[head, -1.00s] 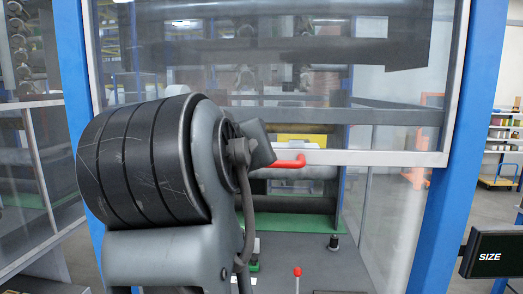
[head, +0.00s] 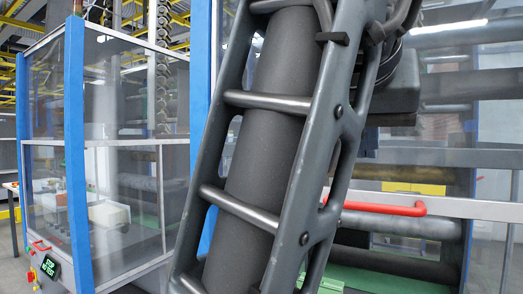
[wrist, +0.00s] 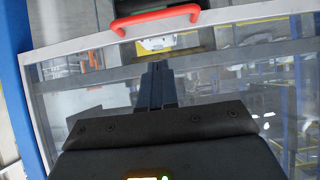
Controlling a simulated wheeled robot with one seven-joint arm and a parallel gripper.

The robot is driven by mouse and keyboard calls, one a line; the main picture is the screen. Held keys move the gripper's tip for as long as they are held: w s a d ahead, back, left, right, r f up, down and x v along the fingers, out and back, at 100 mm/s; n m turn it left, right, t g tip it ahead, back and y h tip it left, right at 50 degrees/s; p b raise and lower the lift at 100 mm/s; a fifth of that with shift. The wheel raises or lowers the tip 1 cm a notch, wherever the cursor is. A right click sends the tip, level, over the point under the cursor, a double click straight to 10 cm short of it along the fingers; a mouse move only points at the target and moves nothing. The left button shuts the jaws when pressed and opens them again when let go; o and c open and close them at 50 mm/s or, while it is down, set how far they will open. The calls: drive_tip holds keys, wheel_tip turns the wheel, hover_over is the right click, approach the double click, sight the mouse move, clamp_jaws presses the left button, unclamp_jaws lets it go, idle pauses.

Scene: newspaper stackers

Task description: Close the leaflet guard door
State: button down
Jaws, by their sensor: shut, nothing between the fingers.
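The guard door is a clear pane in a pale frame (head: 470,209) with a red bar handle (head: 385,208) on its lower rail. In the head view it is at the right, partly hidden by my arm, with an open gap below the rail showing rollers. In the wrist view the red handle (wrist: 155,20) lies at the top, on the door's frame rail (wrist: 75,46). My gripper (wrist: 156,68) is shut and empty, its fingers pointing toward the handle with the pane behind them. They appear apart from the handle. The fingertips are hidden in the head view.
A blue-posted glazed cabinet (head: 75,150) stands at the left. A blue post (wrist: 12,90) borders the door in the wrist view. Rollers (head: 390,268) and a green surface (head: 370,282) lie below the door's rail.

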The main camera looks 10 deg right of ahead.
drive_tip(key=shift+w+d+f+b, duration=0.55)
drive_tip(key=shift+w+f+b, duration=0.2)
drive_tip(key=shift+f+b, duration=0.45)
drive_tip(key=shift+w+d+f+b, duration=0.55)
drive_tip(key=shift+w+f+b, duration=0.2)
drive_tip(key=shift+f+b, duration=0.4)
drive_tip(key=shift+w+d+f+b, duration=0.55)
drive_tip(key=shift+w+f+b, duration=0.2)
drive_tip(key=shift+f+b, duration=0.45)
